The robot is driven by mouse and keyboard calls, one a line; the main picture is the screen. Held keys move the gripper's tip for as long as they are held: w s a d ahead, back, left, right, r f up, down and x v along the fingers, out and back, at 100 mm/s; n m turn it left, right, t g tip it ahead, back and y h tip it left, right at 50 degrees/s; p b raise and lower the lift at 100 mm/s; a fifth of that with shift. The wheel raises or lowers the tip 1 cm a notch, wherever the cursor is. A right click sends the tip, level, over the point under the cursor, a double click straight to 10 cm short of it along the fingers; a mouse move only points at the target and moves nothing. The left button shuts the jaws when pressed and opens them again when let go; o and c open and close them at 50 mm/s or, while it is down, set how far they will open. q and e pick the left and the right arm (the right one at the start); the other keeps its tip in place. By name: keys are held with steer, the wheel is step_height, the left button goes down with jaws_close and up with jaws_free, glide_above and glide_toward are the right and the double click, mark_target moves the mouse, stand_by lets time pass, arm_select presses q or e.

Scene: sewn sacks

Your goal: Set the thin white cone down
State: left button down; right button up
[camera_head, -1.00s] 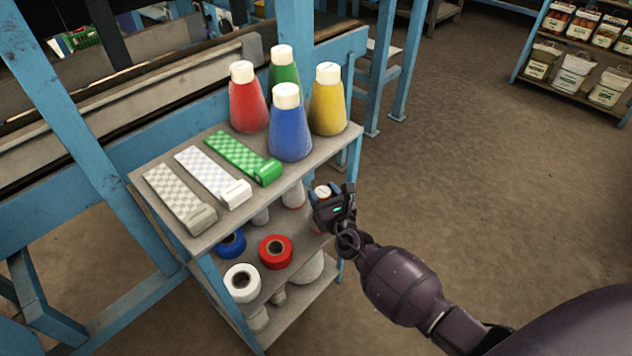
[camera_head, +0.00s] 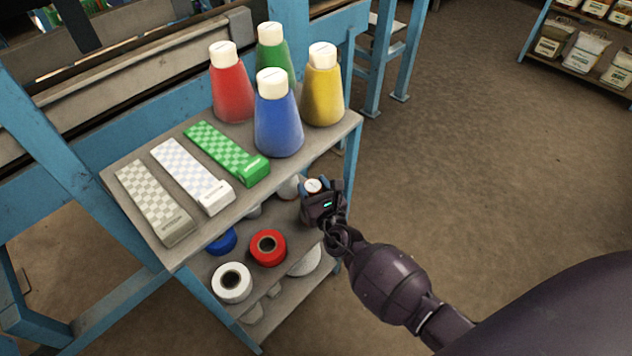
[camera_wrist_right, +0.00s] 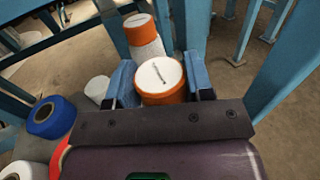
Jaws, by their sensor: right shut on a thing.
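My right gripper (camera_head: 318,190) is shut on a cone with a white round top and an orange band (camera_wrist_right: 163,75), at the right side of the cart's middle shelf. The cone's white top also shows in the head view (camera_head: 313,186). Its lower body is hidden by the gripper, so I cannot tell whether it touches the shelf. Just beyond it in the wrist view stands a similar cone with an orange top and white body (camera_wrist_right: 146,42). My left gripper is not in view.
On the middle shelf sit white (camera_head: 231,282), red (camera_head: 267,248) and blue (camera_head: 222,241) spools. A blue post (camera_wrist_right: 196,35) stands close beside the gripper.

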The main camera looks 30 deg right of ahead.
steer(key=shift+r, duration=0.15)
steer(key=shift+a+f, duration=0.1)
steer(key=shift+f, duration=0.2)
steer(key=o, duration=1.2)
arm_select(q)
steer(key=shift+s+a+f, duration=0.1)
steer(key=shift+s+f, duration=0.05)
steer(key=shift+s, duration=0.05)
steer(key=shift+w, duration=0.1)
arm_select(e)
steer(key=shift+r, duration=0.1)
